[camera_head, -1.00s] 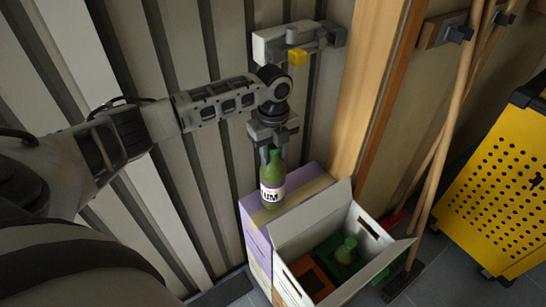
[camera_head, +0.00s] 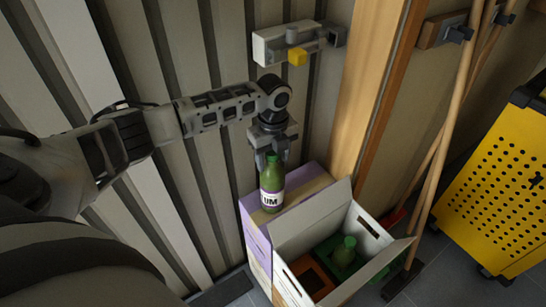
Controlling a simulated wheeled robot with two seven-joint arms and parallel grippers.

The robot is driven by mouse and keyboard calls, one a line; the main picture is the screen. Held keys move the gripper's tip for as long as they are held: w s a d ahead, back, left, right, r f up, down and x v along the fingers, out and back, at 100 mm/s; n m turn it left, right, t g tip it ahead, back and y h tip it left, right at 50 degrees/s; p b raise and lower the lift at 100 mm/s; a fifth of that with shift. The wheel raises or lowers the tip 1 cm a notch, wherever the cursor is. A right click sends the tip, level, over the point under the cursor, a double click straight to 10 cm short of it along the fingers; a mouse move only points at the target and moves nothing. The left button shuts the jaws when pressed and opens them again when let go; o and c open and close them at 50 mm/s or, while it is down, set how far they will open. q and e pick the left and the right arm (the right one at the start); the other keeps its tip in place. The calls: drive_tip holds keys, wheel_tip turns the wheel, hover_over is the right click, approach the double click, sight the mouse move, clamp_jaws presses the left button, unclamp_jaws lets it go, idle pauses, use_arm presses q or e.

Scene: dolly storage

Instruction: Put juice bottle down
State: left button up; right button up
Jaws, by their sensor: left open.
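A green juice bottle (camera_head: 271,184) with a white and purple label stands upright on top of the purple and tan box (camera_head: 302,190). My left gripper (camera_head: 271,157) is right above it, pointing down. Its jaws are open at the bottle's neck and cap. I cannot tell whether a finger touches the bottle. My right gripper is not in view.
An open white box (camera_head: 309,228) beside the purple box holds another green bottle (camera_head: 345,250), in a green crate, and an orange crate (camera_head: 311,276). A wall latch (camera_head: 295,45), wooden poles (camera_head: 447,130) and a yellow perforated cabinet (camera_head: 492,170) stand nearby.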

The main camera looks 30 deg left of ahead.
use_arm(q)
wheel_tip(320, 180, up, 12)
drive_tip(key=shift+f, duration=0.25)
drive_tip(key=shift+d, duration=0.1)
drive_tip(key=s+d+f+n+t+h, duration=0.2)
drive_tip(key=s+d+f+n, duration=0.15)
drive_tip(key=d+f, duration=0.45)
drive_tip(key=s+d+f+n+t+h, duration=0.25)
drive_tip(key=d+f+n, duration=0.25)
drive_tip(key=d+f, duration=0.35)
drive_tip(key=s+a+f+n+t+y, duration=0.1)
drive_tip(key=s+n+t, duration=0.5)
drive_tip(key=s+n, duration=0.6)
drive_tip(key=shift+s+a+f, duration=0.2)
drive_tip(key=shift+s+f, duration=0.15)
drive_tip(key=shift+s, duration=0.35)
drive_tip(key=shift+y, duration=0.25)
